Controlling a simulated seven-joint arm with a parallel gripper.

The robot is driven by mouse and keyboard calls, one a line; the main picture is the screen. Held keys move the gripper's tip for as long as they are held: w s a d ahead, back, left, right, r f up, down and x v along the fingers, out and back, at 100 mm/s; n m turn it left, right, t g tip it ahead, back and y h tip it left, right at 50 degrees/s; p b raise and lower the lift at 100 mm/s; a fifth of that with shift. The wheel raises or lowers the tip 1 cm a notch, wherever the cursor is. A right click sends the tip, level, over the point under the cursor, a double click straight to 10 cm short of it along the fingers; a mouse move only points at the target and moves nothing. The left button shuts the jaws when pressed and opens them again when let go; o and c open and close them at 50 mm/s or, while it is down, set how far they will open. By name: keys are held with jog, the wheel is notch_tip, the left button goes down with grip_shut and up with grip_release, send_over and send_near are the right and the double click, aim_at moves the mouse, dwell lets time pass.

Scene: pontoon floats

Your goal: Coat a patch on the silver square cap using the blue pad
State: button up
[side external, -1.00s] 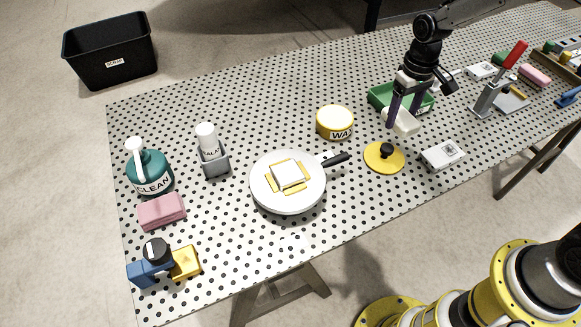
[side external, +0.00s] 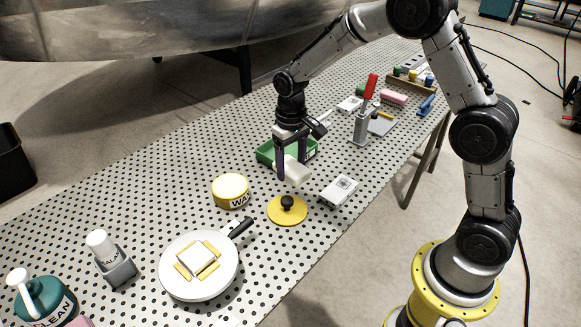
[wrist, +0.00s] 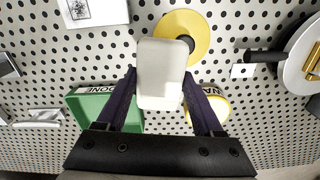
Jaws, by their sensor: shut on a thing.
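My gripper (side external: 291,165) is shut on a pale, off-white rounded block (side external: 292,172). The block also fills the space between the fingers in the wrist view (wrist: 160,75). It hangs above the bench between the green tray and the yellow disc. A small blue object (side external: 427,104) lies at the far right of the bench; I cannot tell whether it is the blue pad. A pale square piece (side external: 196,257) with yellow strips around it sits in the round white pan (side external: 171,285). I cannot clearly pick out a silver square cap.
The green tray (side external: 268,152) marked DONE is behind my gripper. The yellow disc (side external: 276,216) with a black knob is in front, the wax tin (side external: 230,191) to the left, a white card (side external: 340,190) to the right. A red-handled clamp (side external: 362,125) stands farther right.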

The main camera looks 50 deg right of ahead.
jog(key=w+a+r+m, duration=0.2)
jog(key=a+r, duration=0.1)
jog(key=a, duration=0.3)
jog(key=n, duration=0.4)
send_near(204, 263)
jog(key=shift+s+f, duration=0.15)
jog(key=shift+f, duration=1.2)
jog(key=shift+s+f, duration=0.15)
jog(key=shift+f, duration=1.15)
jog(key=shift+w+f, duration=0.4)
jog(key=shift+f, duration=0.2)
jog(key=shift+w+f, duration=0.1)
jog(key=shift+w, duration=2.95)
jog(key=shift+s, duration=3.4)
notch_tip(204, 263, up, 8)
